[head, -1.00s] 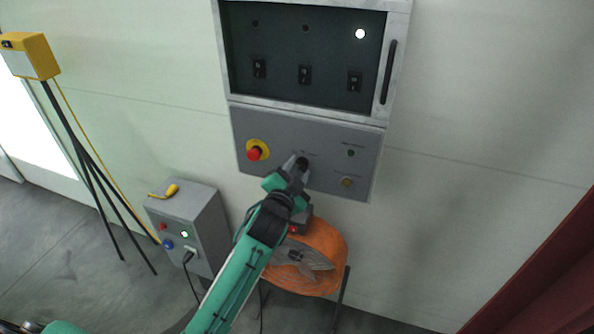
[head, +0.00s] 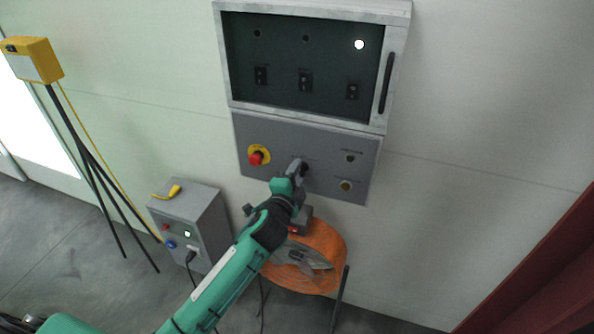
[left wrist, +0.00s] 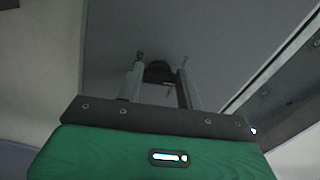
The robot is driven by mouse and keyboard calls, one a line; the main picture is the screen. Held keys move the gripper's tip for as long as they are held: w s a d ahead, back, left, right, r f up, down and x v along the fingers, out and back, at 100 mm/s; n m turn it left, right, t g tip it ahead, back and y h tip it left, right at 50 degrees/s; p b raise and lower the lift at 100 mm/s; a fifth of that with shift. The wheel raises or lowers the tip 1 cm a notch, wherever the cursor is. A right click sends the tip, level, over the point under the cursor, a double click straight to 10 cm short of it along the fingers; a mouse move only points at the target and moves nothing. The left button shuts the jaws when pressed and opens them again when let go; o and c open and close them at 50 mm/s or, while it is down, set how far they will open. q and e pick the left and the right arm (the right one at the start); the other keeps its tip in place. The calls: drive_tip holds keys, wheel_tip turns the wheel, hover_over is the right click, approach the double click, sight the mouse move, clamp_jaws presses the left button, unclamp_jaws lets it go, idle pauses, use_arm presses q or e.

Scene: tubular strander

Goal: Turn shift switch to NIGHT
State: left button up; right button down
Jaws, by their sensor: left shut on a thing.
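The shift switch (left wrist: 160,72) is a dark knob on the grey control panel (head: 330,189). In the head view the knob (head: 304,168) is partly hidden by my left gripper (head: 299,167), which reaches up to the panel from below. In the left wrist view my left gripper (left wrist: 161,80) has one finger on each side of the dark knob and is shut on it. The panel labels are too small and blurred to read, so the switch's setting cannot be told. My right gripper is not in view.
A red emergency button (head: 257,158) sits left of the switch. Above is a dark-windowed cabinet (head: 305,60). A yellow box on a tripod (head: 35,60) stands left.

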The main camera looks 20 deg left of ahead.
use_arm(q)
drive_tip(key=m+p, duration=0.1)
drive_tip(key=m, duration=0.1)
drive_tip(key=m+p, duration=0.1)
drive_tip(key=m, duration=0.1)
drive_tip(key=m+p, duration=0.1)
drive_tip(key=m, duration=0.2)
drive_tip(key=shift+r+p, duration=0.25)
drive_tip(key=shift+p, duration=0.05)
drive_tip(key=m+p, duration=0.1)
drive_tip(key=m, duration=0.2)
drive_tip(key=shift+m+p, duration=0.3)
drive_tip(key=shift+p, duration=0.05)
drive_tip(key=shift+m, duration=0.3)
drive_tip(key=shift+f, duration=0.1)
drive_tip(key=o, duration=1)
drive_tip(key=shift+d, duration=0.1)
